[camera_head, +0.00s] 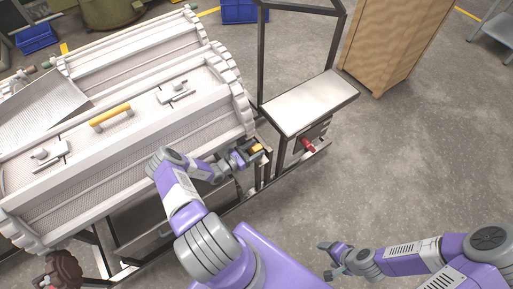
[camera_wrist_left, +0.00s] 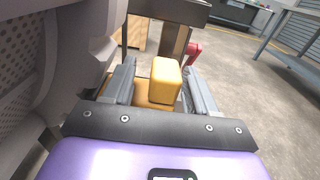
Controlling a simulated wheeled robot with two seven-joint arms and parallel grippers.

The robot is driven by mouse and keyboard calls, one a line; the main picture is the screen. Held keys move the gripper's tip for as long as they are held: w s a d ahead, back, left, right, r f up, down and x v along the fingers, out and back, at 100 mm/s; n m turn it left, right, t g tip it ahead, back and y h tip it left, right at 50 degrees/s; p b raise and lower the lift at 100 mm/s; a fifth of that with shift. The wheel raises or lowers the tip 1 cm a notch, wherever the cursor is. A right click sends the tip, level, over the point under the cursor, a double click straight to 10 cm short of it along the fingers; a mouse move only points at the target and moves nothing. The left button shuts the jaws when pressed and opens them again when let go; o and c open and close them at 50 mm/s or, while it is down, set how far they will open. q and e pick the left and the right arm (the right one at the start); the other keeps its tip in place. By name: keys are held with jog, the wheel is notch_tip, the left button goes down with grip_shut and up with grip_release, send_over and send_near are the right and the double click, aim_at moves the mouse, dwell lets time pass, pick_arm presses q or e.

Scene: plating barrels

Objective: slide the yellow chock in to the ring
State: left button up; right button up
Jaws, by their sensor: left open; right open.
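The yellow chock (camera_wrist_left: 165,80) stands between the fingers of my left gripper (camera_wrist_left: 160,88) in the left wrist view, with a gap to the finger on its right. An orange-yellow base lies under it. In the head view the chock (camera_head: 256,149) shows small at the tip of my left gripper (camera_head: 249,155), by the right end of the barrel. My left gripper is open around the chock. The ring (camera_head: 243,103) seems to be the white toothed ring at the barrel's right end. My right gripper (camera_head: 334,257) is open and empty over the floor.
The white barrel (camera_head: 120,130) with a yellow handle (camera_head: 110,116) lies in a dark frame on the left. A small table (camera_head: 310,101) stands right of it, with a red part (camera_head: 307,145) below its top. A wooden cabinet (camera_head: 395,40) stands behind.

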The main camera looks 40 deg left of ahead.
aim_at(252, 150)
pick_arm(q)
jog(key=p+v, duration=0.1)
jog(key=v, duration=0.5)
jog(key=shift+s+a, duration=0.1)
jog(key=shift+s, duration=0.1)
